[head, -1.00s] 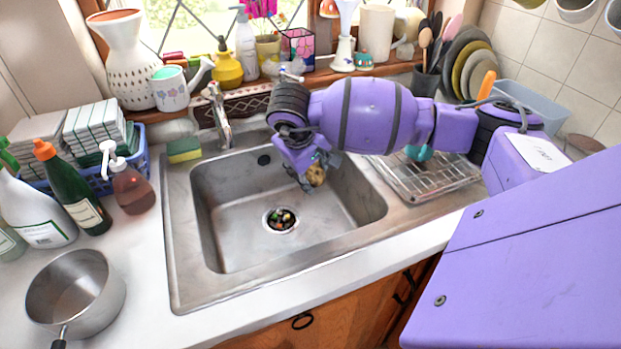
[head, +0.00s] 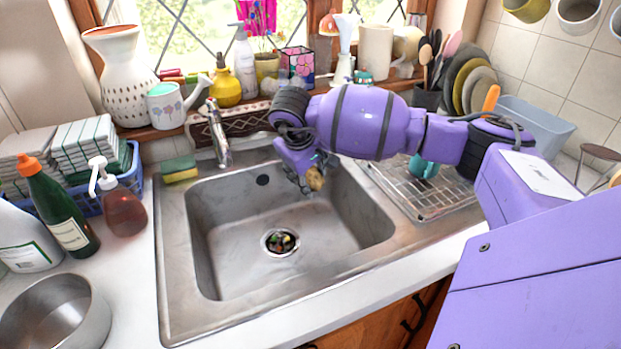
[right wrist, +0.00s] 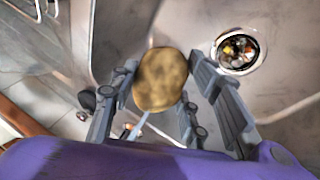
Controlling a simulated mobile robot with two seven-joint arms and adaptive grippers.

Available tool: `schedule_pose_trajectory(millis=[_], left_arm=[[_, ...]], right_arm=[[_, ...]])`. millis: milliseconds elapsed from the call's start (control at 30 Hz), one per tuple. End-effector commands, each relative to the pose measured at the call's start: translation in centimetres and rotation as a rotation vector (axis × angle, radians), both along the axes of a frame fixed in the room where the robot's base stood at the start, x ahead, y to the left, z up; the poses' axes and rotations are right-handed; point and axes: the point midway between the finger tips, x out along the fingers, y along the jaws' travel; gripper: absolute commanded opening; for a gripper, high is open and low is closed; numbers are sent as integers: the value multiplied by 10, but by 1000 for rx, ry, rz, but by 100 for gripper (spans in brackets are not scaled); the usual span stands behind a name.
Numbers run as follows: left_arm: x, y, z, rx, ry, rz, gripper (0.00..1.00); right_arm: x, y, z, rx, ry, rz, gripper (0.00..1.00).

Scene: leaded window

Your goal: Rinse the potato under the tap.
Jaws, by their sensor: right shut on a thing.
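The potato (head: 316,179) is small, brown and yellowish, and also shows in the right wrist view (right wrist: 160,80). My right gripper (head: 306,177) is shut on it and holds it above the right part of the sink basin. In the right wrist view the grey fingers (right wrist: 158,98) stand on both sides of the potato. The steel tap (head: 219,135) stands at the sink's back edge, left of the gripper and apart from the potato. I cannot make out running water. The sink (head: 230,230) has a drain (head: 281,242) with colourful scraps in it. My left gripper is not in view.
A yellow-green sponge (head: 180,170) lies at the sink's back left. Bottles, a soap pump (head: 122,205) and a pot (head: 55,318) stand on the left counter. A wire rack (head: 425,190) is on the right. The basin's left side is free.

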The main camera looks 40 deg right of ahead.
Motion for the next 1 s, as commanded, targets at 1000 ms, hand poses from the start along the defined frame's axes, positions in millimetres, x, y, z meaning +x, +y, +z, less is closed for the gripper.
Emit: schedule_pose_trajectory(millis=[1000], left_arm=[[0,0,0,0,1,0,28]], right_arm=[[-7,-10,0,0,0,0,15]])
